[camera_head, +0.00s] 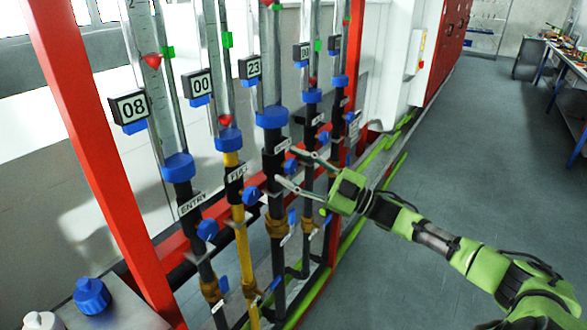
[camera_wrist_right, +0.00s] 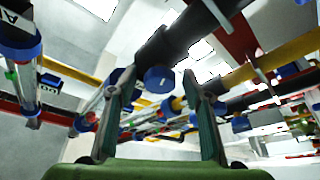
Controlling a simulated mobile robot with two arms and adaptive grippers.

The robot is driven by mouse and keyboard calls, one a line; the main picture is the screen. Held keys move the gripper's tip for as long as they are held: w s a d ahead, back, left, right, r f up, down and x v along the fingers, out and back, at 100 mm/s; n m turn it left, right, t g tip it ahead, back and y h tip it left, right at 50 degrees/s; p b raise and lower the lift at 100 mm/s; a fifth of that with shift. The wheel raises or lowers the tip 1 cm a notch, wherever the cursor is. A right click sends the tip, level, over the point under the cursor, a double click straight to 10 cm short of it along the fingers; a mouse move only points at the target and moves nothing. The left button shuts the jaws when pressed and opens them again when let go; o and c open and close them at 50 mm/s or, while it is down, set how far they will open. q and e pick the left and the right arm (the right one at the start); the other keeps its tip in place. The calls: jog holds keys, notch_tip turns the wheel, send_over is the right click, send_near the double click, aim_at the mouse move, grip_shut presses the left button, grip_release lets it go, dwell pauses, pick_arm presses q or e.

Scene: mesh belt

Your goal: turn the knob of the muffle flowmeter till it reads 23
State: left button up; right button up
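The third flowmeter from the left has a black pipe (camera_head: 274,200) and a display reading 23 (camera_head: 251,67). The label (camera_head: 283,147) on it is too small to read surely as muffle. Its blue knob (camera_head: 290,165) sits on the right of the pipe, and also shows in the right wrist view (camera_wrist_right: 158,79). My right gripper (camera_head: 286,166) is open, its fingers on either side of this knob, with gaps visible in the wrist view. My left gripper is not in view.
Two more flowmeters stand behind, close to my right gripper. A red post (camera_head: 95,140) is at left. The floor (camera_head: 455,170) at right is clear.

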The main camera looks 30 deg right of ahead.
jog(key=v, duration=1.2)
dwell(0.6)
